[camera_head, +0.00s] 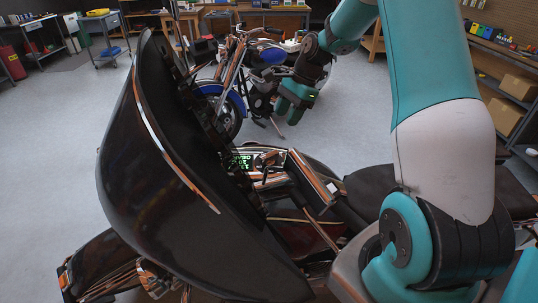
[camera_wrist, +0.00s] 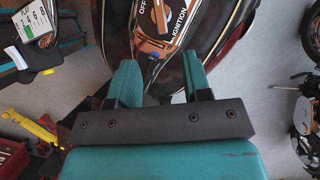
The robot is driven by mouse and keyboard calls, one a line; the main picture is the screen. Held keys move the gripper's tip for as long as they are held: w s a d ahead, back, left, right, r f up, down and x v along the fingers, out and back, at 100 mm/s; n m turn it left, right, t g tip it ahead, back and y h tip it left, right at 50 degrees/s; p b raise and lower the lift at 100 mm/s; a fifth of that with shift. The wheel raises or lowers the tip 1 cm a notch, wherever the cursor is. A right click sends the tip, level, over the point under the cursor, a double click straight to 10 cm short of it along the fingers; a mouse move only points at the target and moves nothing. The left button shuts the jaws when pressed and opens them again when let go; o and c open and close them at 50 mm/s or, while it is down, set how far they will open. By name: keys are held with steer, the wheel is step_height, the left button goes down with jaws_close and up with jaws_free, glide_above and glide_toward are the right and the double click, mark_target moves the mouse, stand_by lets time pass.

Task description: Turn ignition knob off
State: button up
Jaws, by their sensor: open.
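The ignition panel shows in the wrist view with the printed words OFF and IGNITION (camera_wrist: 179,20). A copper-coloured part that looks like the ignition knob (camera_wrist: 155,46) sits on it, just beyond my fingertips; which way it is turned I cannot tell. My gripper (camera_wrist: 160,72) is open, with its teal fingers on either side of the panel in the picture and nothing between them. In the head view my gripper (camera_head: 297,97) hangs above the tank of the black motorcycle (camera_head: 170,190), apart from it. The knob is too small to make out surely there, near the green display (camera_head: 242,160).
The black fairing rises on the left of the head view, and handlebar parts (camera_head: 315,180) lie below my gripper. A blue motorcycle (camera_head: 262,60) stands behind. A cart (camera_head: 103,35) and red canisters (camera_head: 12,62) are at the far left. Open grey floor lies around.

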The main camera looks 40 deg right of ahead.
mark_target(270, 154)
steer(key=p+x, duration=0.2)
steer(key=x, duration=1.2)
steer(key=shift+c, duration=0.4)
jaws_close()
